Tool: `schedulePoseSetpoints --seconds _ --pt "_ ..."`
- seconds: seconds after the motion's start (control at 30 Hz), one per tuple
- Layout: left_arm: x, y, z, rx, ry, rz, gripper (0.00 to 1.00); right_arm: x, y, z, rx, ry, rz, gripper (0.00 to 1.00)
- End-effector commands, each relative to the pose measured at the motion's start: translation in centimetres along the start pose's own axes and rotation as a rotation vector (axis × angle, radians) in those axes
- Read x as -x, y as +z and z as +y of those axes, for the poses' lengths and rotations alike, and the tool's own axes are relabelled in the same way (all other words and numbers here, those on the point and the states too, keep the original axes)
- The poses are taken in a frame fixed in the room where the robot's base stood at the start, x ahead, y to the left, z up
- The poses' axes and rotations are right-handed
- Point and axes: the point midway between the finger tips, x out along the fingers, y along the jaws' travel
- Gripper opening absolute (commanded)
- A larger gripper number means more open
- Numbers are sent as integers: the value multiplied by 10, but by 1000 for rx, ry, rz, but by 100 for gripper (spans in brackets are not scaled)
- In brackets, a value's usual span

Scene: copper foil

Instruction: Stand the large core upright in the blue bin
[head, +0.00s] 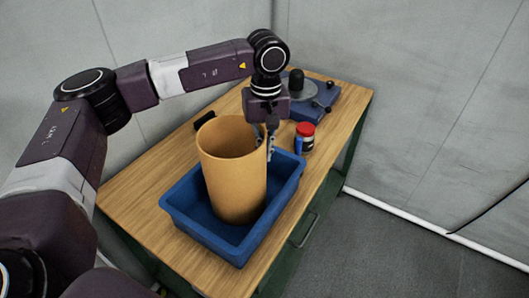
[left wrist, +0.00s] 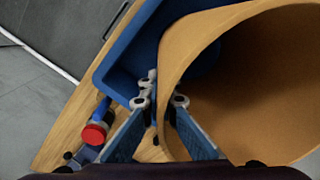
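The large core (head: 232,175) is a wide, tan, hollow cylinder. In the left wrist view the core (left wrist: 255,85) fills the right side, beside the bin (left wrist: 118,72). My left gripper (head: 265,141) points down at the core's right rim. My right gripper is not in view.
The bin sits on a wooden workbench (head: 135,195). A red-lidded jar (head: 305,134) with a blue item beside it stands just behind the bin. A blue-based device (head: 318,103) is at the bench's far end. Grey walls stand close behind.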

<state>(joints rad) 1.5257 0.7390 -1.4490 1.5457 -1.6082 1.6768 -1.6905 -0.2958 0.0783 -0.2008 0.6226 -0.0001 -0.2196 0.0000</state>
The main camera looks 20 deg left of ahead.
Motion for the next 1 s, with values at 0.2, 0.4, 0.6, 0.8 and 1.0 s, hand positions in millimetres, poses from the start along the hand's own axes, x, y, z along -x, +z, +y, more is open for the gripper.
schedulePoseSetpoints --seconds 0.2,0.4,0.6,0.8,1.0 --pt "-13 0 0 -1 1 2 0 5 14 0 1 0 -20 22" --pt "-14 0 0 -1 1 2 0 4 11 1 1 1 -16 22" --pt "-16 0 0 -1 0 1 12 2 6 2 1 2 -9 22" --pt "-16 0 0 -1 0 1 22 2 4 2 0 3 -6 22" --pt "-14 0 0 -1 1 1 22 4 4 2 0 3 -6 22"
